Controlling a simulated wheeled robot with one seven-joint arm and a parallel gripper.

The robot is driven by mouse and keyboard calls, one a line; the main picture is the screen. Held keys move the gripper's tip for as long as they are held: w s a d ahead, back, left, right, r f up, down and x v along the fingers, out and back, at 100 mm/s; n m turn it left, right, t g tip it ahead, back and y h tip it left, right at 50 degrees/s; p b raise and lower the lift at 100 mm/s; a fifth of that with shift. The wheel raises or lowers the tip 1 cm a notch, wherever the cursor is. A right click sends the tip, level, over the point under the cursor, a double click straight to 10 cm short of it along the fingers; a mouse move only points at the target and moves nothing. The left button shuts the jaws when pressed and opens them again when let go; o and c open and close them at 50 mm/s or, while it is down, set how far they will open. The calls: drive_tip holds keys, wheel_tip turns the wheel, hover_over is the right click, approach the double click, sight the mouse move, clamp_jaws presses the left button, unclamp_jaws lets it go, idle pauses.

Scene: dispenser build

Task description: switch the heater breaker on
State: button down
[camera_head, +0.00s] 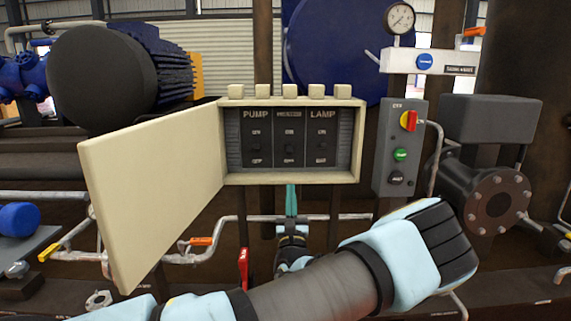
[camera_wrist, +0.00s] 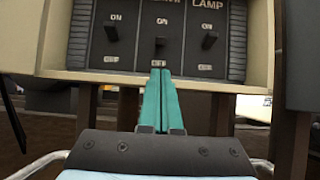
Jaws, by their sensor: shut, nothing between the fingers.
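The breaker box (camera_head: 343,178) is a cream cabinet with three dark breakers side by side. The left is marked PUMP (camera_head: 256,128) and the right LAMP (camera_head: 322,128). The middle breaker (camera_head: 289,130) has a smaller label that I cannot read clearly. In the wrist view its dark lever (camera_wrist: 160,43) sits between ON above and OFF below; I cannot tell its setting for sure. My gripper (camera_head: 291,188) has teal fingers, shut and empty, pointing up at the box's lower edge. In the wrist view its fingertips (camera_wrist: 160,72) are just below the middle breaker's OFF mark.
The cream box door (camera_head: 155,185) stands open to the left. A grey control box (camera_head: 399,150) with a red-yellow knob, green button and black knob stands to the right. Pipes and a red-handled valve (camera_head: 243,268) lie below the box.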

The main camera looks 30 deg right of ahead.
sight(290, 179)
drive_tip(key=b+x, duration=0.1)
drive_tip(key=x, duration=0.7)
drive_tip(key=shift+w+d+r, duration=0.15)
drive_tip(key=shift+w+r, duration=0.1)
drive_tip(key=shift+w+d+r+b, duration=0.15)
drive_tip(key=shift+w+r+b, duration=0.2)
drive_tip(key=shift+w, duration=0.1)
drive_tip(key=shift+r+p, duration=0.25)
drive_tip(key=shift+p, duration=0.45)
